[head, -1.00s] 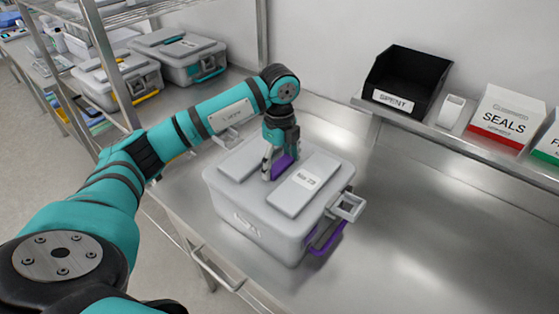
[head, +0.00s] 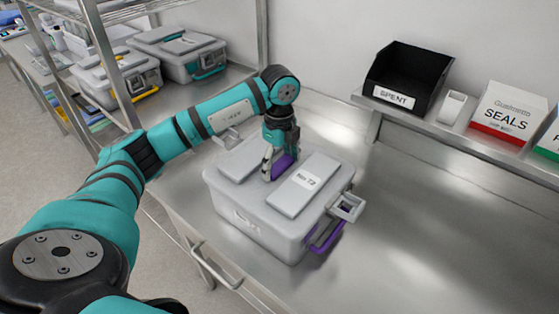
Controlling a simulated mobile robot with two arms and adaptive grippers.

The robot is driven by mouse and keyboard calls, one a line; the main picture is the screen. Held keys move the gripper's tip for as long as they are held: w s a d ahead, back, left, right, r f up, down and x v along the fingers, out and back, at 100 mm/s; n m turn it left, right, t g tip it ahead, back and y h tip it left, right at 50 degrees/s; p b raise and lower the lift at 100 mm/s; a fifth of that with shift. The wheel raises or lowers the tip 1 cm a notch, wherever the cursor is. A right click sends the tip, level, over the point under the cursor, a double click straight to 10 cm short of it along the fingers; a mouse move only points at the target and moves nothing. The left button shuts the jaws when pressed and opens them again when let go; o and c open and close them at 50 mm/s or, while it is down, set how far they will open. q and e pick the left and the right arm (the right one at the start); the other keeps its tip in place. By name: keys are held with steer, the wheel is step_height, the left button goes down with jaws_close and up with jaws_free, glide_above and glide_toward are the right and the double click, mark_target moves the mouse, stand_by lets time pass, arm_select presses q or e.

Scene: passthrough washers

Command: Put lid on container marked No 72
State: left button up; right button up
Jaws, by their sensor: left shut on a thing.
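A grey container (head: 250,215) stands on the steel counter, with its grey lid (head: 303,184) on top. My left gripper (head: 278,168) points down at the middle of the lid and is shut on the lid's purple handle (head: 284,165). The lid looks level on the container's rim; I cannot tell if it is fully seated. A grey latch (head: 347,206) sticks out at the container's right end, above a purple handle (head: 325,238). My right gripper is not in view.
Two other lidded grey containers stand at the back left, one with yellow trim (head: 143,92) and one with teal trim (head: 197,68). A black SPENT bin (head: 412,70) and a SEALS box (head: 507,112) sit on the back ledge. The counter (head: 430,230) on the right is clear.

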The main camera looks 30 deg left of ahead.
arm_select(q)
steer(key=shift+f, duration=0.1)
stand_by(0.6)
steer(key=o, duration=1.4)
steer(key=shift+o, duration=0.9)
steer(key=shift+s+f, duration=0.1)
steer(key=shift+r+p, duration=2.4)
steer(key=shift+r, duration=1.2)
